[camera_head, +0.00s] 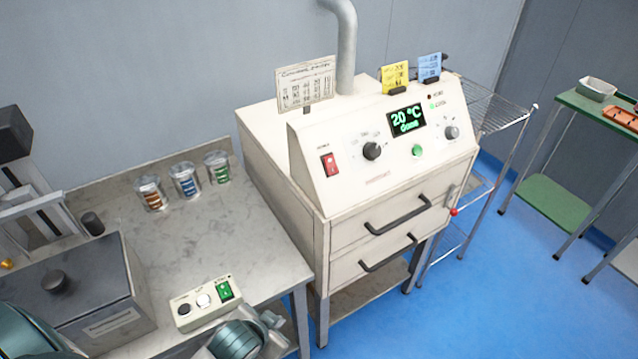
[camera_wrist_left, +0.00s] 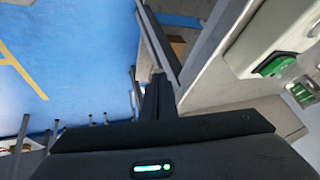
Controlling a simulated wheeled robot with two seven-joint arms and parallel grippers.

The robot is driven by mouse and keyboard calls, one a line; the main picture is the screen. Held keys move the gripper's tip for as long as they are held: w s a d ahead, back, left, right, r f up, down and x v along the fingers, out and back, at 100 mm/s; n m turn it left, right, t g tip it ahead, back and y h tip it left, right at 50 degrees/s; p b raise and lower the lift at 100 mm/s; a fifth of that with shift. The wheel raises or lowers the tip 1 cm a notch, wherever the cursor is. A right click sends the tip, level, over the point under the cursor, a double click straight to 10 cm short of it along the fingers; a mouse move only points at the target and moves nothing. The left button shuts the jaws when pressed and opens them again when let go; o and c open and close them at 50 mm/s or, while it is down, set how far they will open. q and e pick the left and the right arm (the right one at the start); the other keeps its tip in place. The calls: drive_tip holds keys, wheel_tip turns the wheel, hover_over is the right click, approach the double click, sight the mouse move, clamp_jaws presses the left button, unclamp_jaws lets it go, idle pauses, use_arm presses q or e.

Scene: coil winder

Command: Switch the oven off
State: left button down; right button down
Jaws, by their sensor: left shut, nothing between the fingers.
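The oven (camera_head: 262,140) is a cream cabinet with a sloped panel and two drawers with dark handles. Its display (camera_head: 406,119) shows 20 °C in green, with a small word below that looks like "Done". A red rocker switch (camera_head: 329,165) is at the panel's left end. A dark knob (camera_head: 371,151), a green button (camera_head: 417,150) and a grey knob (camera_head: 451,132) are to its right. My left gripper (camera_head: 272,322) is low, in front of the bench edge and left of the oven. In the left wrist view its fingers (camera_wrist_left: 158,95) are together and empty. My right gripper is not seen.
A small control box (camera_head: 190,318) with a green switch (camera_head: 225,290) lies on the bench beside my left gripper; that switch (camera_wrist_left: 275,65) shows in the wrist view. Several jars (camera_head: 186,183) stand behind. A wire rack (camera_head: 500,105) is right of the oven. Blue floor lies open in front.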

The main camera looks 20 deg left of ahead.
use_arm(q)
drive_tip(key=w+r+m+t+h, duration=0.1)
drive_tip(key=w+r+m+t, duration=0.2)
drive_tip(key=w+r, duration=0.35)
drive_tip(key=w+r+m+t+h, duration=0.2)
drive_tip(key=w+r, duration=0.2)
drive_tip(key=r, duration=0.6)
drive_tip(key=w+r+m+t+h, duration=0.1)
drive_tip(key=w+r+m+t, duration=0.2)
drive_tip(key=w+r, duration=0.35)
wheel_tip(320, 180, up, 10)
drive_tip(key=s+m+h, duration=0.2)
drive_tip(key=m+h, duration=0.1)
drive_tip(key=m, duration=0.2)
drive_tip(key=shift+s+d, duration=0.35)
drive_tip(key=shift+d, duration=0.05)
drive_tip(key=shift+w, duration=0.1)
